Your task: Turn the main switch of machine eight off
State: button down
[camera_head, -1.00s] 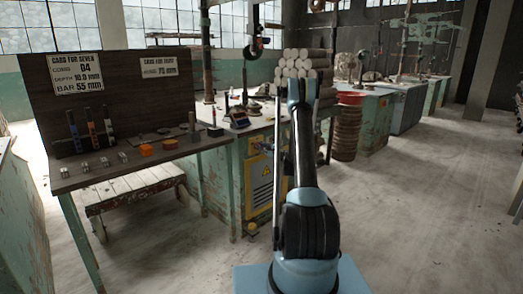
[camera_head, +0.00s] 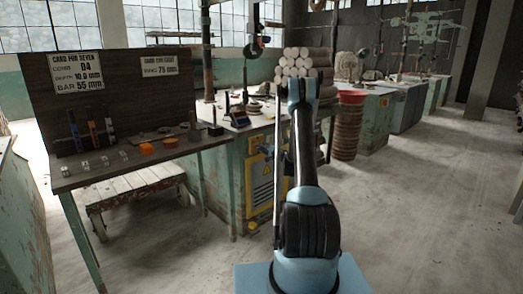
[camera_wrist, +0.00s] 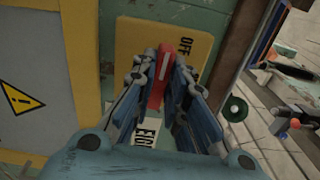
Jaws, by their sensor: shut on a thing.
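The red switch handle (camera_wrist: 164,78) sits on a yellow plate (camera_wrist: 133,45) in the wrist view. The word OFF is printed on the plate beside the handle's upper end. My gripper (camera_wrist: 166,66) is shut on the handle, one finger on each side. The handle leans slightly to the right in this view. A white label (camera_wrist: 149,130), partly covered by my fingers, shows the letters EIG.
A yellow cabinet panel with a warning triangle (camera_wrist: 20,98) is left of the switch. A wooden bench (camera_head: 135,160) with a sign board (camera_head: 120,105) stands at the left, a low cart (camera_head: 135,185) below it. Open floor (camera_head: 430,210) lies to the right.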

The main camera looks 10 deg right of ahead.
jog(key=shift+f+n, duration=0.1)
jog(key=shift+n, duration=0.3)
jog(key=c, duration=1.6)
grip_release()
jog(key=shift+s, duration=0.1)
jog(key=v, duration=1.2)
